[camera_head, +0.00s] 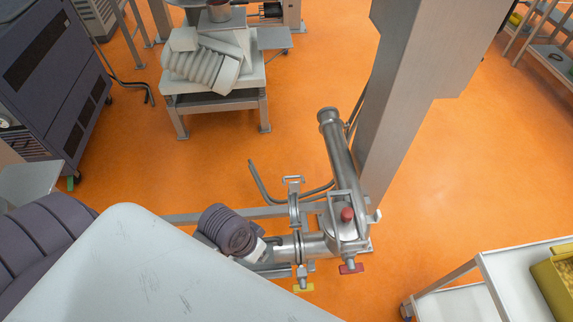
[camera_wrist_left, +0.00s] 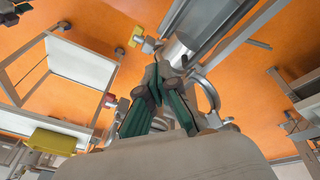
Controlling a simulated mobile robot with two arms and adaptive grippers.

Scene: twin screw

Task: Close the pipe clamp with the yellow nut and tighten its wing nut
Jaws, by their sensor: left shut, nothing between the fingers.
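The yellow wing nut (camera_head: 303,287) sits at the low end of the pipe clamp (camera_head: 297,240), on the front side of the steel pipe assembly (camera_head: 328,240). It also shows in the left wrist view (camera_wrist_left: 136,36). A red wing nut (camera_head: 351,268) is to its right. My left gripper (camera_head: 270,256) is beside the assembly, left of the clamp, and partly hidden by my own wrist. In the left wrist view its green-padded fingers (camera_wrist_left: 157,80) are together and empty, with the metal pipe just beyond them. I cannot tell how far the clamp halves are apart. My right gripper is not in view.
A long inclined pipe (camera_head: 340,145) rises from the assembly beside a grey column (camera_head: 405,100). A low stand (camera_head: 212,103) with pale ribbed parts is behind. A white cart (camera_head: 510,275) with a yellow bin (camera_head: 556,282) stands right. Orange floor between is free.

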